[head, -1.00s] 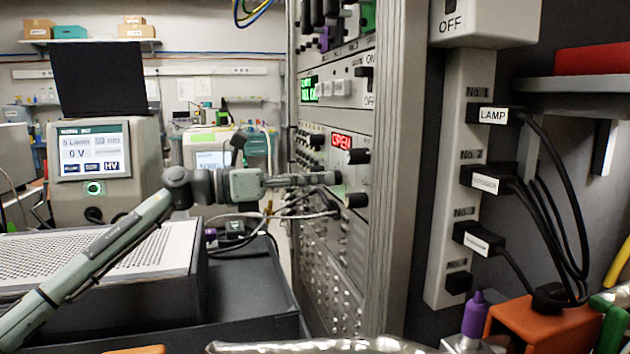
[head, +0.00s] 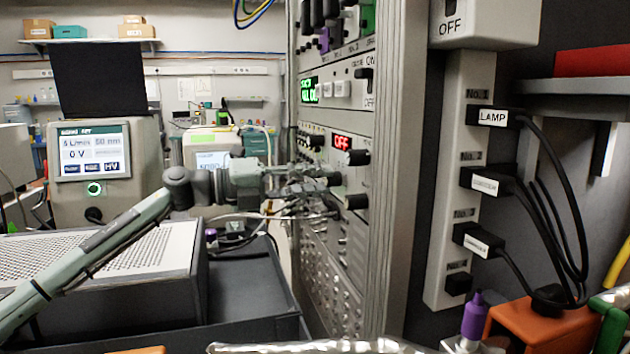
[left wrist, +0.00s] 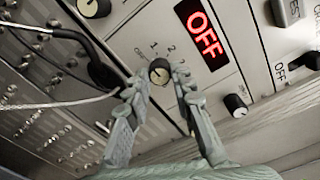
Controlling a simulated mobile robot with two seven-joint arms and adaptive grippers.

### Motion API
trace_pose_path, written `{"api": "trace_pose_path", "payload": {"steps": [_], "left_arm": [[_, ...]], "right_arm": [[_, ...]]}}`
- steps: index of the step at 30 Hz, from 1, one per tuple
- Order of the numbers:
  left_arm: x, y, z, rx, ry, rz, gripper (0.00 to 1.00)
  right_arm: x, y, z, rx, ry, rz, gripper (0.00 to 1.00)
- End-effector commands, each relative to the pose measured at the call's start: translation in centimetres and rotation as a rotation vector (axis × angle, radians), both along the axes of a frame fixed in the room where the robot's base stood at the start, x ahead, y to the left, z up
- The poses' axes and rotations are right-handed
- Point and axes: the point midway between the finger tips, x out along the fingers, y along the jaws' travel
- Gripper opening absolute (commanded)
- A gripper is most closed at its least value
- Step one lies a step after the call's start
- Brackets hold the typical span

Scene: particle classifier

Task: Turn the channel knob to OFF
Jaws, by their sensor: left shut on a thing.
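The channel knob (left wrist: 159,70) is a small dark knob with a light face on the rack panel, in the left wrist view. My left gripper (left wrist: 158,82) has one finger on each side of it and is shut on it. In the head view my left gripper (head: 316,180) reaches the rack face from the left, and its fingers hide the knob. A red display (head: 342,143) above it reads OFF, and the same display shows large in the left wrist view (left wrist: 201,34). My right gripper is not in view.
Other black knobs (head: 357,157) stick out of the rack close to my left gripper. A cable (left wrist: 85,50) crosses the panel beside the fingers. A power strip (head: 470,190) with several plugs is on the right. A perforated box (head: 150,250) stands below my left arm.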

Motion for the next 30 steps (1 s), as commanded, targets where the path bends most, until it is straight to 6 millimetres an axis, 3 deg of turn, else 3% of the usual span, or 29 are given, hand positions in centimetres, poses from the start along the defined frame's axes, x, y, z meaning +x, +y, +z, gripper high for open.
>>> {"api": "trace_pose_path", "payload": {"steps": [13,30], "left_arm": [[0.06,0.07,0.00,-0.087,0.270,0.002,0.00],[0.05,0.06,-0.02,-0.109,0.337,0.001,0.00]], "right_arm": [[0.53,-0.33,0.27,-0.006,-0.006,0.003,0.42],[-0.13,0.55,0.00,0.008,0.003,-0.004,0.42]]}}
